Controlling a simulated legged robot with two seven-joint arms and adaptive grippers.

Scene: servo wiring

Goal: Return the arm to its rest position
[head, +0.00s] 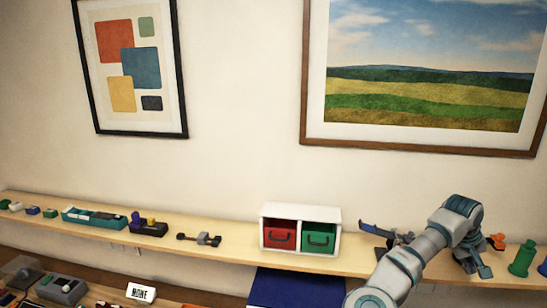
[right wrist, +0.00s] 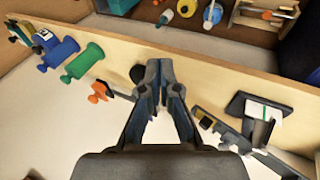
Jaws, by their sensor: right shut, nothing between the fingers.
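My right arm rises from the lower right of the head view, and its right gripper (head: 482,270) points down over the right part of the shelf. In the right wrist view the gripper (right wrist: 161,68) has its fingertips together with nothing between them. An orange and black tool (right wrist: 112,91) lies on the shelf just left of the fingers there. My left gripper is not in view.
A long wooden shelf (head: 235,243) runs along the wall. It holds a white cabinet (head: 339,224) with a red and a green drawer, a teal tray (head: 92,219) and a green spool-like part (head: 522,259). A dark blue surface (head: 290,287) lies below the cabinet.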

